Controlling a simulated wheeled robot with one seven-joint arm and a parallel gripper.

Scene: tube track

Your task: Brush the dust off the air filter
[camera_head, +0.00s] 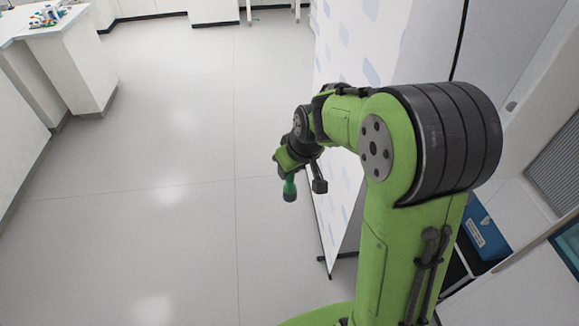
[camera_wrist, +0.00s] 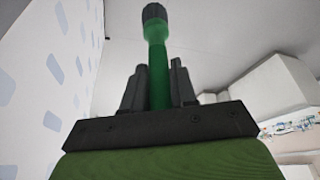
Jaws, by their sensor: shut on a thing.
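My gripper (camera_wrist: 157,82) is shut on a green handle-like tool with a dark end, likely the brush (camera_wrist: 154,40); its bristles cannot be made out. In the head view the same green tool (camera_head: 290,188) hangs below my gripper, its dark end downward. It is held in the air beside a tall white panel with pale blue patches. I cannot pick out an air filter or any dust in either view.
The tall white panel (camera_head: 336,190) stands close to my arm, on a dark foot. A blue box (camera_head: 484,235) sits at the right. A white counter (camera_head: 75,60) with small colourful items is far left. The floor at left and centre is clear.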

